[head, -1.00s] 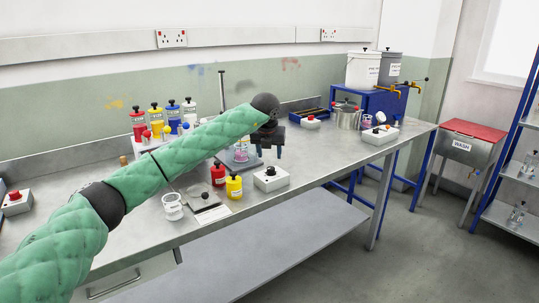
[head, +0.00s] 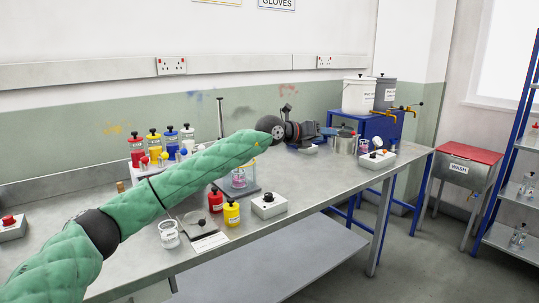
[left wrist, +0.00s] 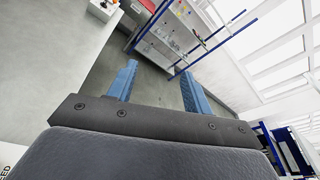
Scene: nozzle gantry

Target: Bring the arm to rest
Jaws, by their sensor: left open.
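My left arm, in a green quilted sleeve, reaches in the head view from the lower left across the bench. My left gripper (head: 330,131) is held above the bench, pointing right toward the bench's far end. In the left wrist view its two blue fingers stand well apart, with nothing between them (left wrist: 158,88). Bench edge, floor and shelving show beyond the fingers. My right gripper is in neither view.
The steel bench (head: 318,187) holds red (head: 215,200) and yellow (head: 232,213) bottles, a white switch box (head: 269,205), a beaker (head: 169,234) and a steel pot (head: 346,142). Barrels (head: 358,95) stand on a blue stand. A wash bin (head: 463,178) and shelving (head: 508,200) are right.

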